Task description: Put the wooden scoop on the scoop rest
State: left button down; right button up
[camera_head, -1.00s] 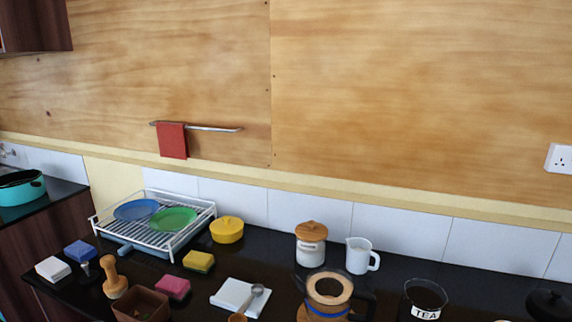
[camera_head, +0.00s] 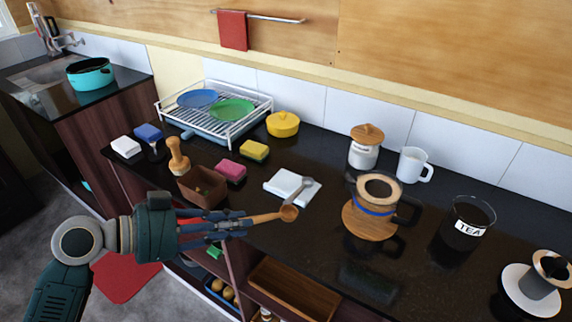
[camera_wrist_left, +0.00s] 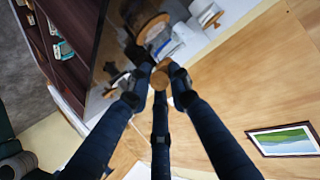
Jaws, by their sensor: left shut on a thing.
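The wooden scoop (camera_head: 288,213) is in my left gripper (camera_head: 246,222), with its round bowl pointing right, beyond the fingertips, over the front part of the black counter. In the left wrist view the scoop (camera_wrist_left: 160,78) shows as a round wooden shape between the fingers of my left gripper (camera_wrist_left: 158,84). The white square block (camera_head: 281,186), which looks like the scoop rest, lies on the counter just behind the scoop's bowl. A grey metal spoon (camera_head: 306,183) lies at its right side. Whether the scoop touches the counter is unclear. My right gripper is not in view.
A glass coffee pot (camera_head: 377,193) on a wooden disc stands right of the block. A tea jar (camera_head: 469,221) is farther right.

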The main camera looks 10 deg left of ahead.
pick_arm(q)
jog(key=w+r+n+t+y, duration=0.2)
jog(key=w+r+n+y, duration=0.1)
jog(key=w, duration=0.8)
jog(key=w+r+n+t+y, duration=0.2)
jog(key=w+r+n, duration=0.1)
jog(key=w, duration=0.9)
jog(key=shift+a+r+y+p, duration=0.3)
jog(key=shift+a+y, duration=0.05)
jog(key=shift+y, duration=0.05)
jog(key=shift+w, duration=0.1)
notch_tip(320, 180, down, 16)
jog(key=shift+f+p, duration=0.15)
jog(key=shift+p, duration=0.95)
notch_tip(320, 180, down, 3)
jog(key=shift+f+p, duration=0.15)
jog(key=shift+p, duration=0.2)
jog(key=c, duration=1.6)
grip_release()
